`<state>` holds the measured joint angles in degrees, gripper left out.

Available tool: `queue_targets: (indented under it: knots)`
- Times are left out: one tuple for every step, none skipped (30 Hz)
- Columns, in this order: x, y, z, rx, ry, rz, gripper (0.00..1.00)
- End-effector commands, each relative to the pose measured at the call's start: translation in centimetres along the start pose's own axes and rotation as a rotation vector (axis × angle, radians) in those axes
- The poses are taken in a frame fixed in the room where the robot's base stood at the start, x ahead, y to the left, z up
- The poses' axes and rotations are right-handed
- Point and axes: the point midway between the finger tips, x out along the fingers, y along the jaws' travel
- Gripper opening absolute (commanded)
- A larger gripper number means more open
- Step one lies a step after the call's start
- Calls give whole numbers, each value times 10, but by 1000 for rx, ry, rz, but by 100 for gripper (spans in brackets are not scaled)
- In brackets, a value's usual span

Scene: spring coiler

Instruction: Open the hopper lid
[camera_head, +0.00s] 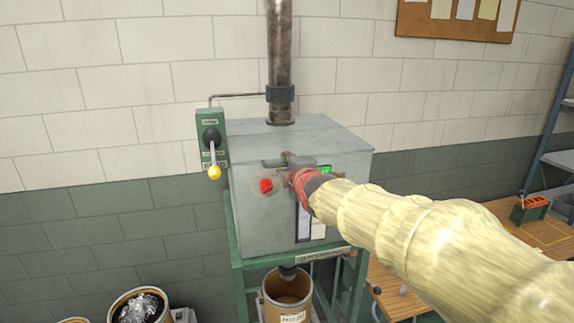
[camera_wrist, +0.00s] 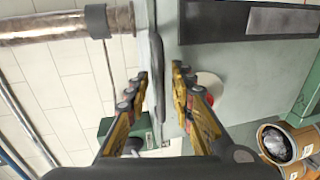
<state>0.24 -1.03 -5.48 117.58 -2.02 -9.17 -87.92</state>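The hopper is a grey metal box (camera_head: 255,210) on a green stand, with a flat grey lid (camera_head: 325,135) on top. The lid lies flat and looks closed. A dark handle (camera_head: 274,162) sits at the lid's front edge; in the wrist view a grey bar (camera_wrist: 157,55) shows along that edge. My gripper (camera_head: 291,166) is at the front upper edge of the box, its red part partly hiding the handle. In the wrist view my gripper (camera_wrist: 162,76) has its fingers apart, one on either side of the edge. I cannot tell whether they touch it.
A rusty pipe (camera_head: 280,60) rises behind the lid. A green lever box (camera_head: 211,140) with a yellow knob is at the left. A red button (camera_head: 266,186) is on the box front. Drums (camera_head: 288,291) stand below. A wooden bench (camera_head: 500,225) is at the right.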

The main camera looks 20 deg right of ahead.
Motion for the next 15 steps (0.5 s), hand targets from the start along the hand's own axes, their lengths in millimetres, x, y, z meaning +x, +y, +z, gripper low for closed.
queue_targets:
  knots:
    - [0, 0, 0, 0, 0, 0, 23]
    - [0, 0, 0, 0, 0, 0, 22]
    - [0, 0, 0, 0, 0, 0, 19]
    - [0, 0, 0, 0, 0, -1, 18]
    - [0, 0, 0, 0, 0, -1, 16]
    - [0, 0, 0, 0, 0, -1, 14]
    - [0, 0, 0, 0, 0, -1, 12]
    - [0, 0, 0, 0, 0, -1, 10]
    - [0, 0, 0, 0, 0, -1, 8]
    - [0, 0, 0, 0, 0, -1, 6]
    - [0, 0, 0, 0, 0, -1, 5]
    - [0, 0, 0, 0, 0, -1, 2]
    - [0, 0, 0, 0, 0, -1, 1]
    - [0, 0, 0, 0, 0, -1, 0]
    - [0, 0, 0, 0, 0, -1, 0]
